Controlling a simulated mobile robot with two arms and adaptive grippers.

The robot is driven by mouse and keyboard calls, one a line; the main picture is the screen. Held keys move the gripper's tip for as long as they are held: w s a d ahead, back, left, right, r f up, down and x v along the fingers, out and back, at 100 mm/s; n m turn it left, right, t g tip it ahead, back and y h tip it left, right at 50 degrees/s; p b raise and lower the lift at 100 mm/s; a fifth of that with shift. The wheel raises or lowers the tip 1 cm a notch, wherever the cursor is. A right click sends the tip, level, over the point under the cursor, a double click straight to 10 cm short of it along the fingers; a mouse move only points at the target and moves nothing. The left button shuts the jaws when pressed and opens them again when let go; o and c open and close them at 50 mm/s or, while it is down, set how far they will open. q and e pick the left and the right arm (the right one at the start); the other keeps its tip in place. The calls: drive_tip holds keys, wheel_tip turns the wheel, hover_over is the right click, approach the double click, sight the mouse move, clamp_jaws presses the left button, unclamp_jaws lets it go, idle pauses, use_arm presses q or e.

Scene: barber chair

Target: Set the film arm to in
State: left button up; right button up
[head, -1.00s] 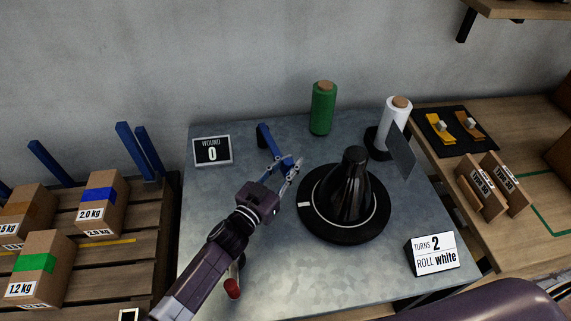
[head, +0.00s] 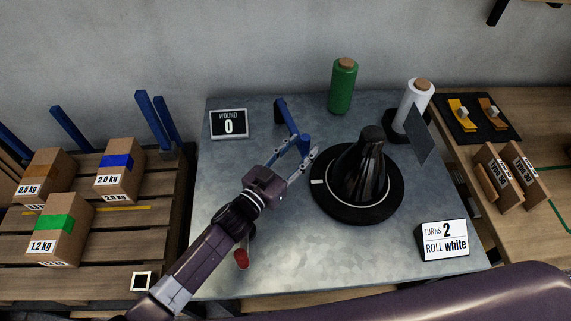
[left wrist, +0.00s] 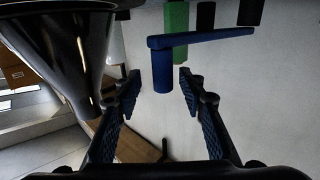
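The blue film arm (head: 287,117) stands at the back of the grey metal table, left of the black cone-shaped load (head: 362,172) on its round black turntable (head: 335,208). It points toward the front right. In the left wrist view the blue arm (left wrist: 205,38) runs across ahead of the fingers, with a blue peg (left wrist: 162,78) hanging from its near end. My left gripper (head: 305,152) is open at the arm's near end. In the wrist view, the peg lies between its fingers' lines, seemingly beyond the tips. My right gripper is not in view.
A "WOUND 0" display (head: 228,124) and a "TURNS 2 ROLL white" sign (head: 444,240) stand on the table. Green (head: 342,88) and white (head: 412,105) rolls stand behind. A red-knobbed lever (head: 241,258) is below my left arm. Boxes on a pallet (head: 160,225) are left.

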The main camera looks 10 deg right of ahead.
use_arm(q)
drive_tip(key=v, duration=0.9)
drive_tip(key=shift+d, duration=0.1)
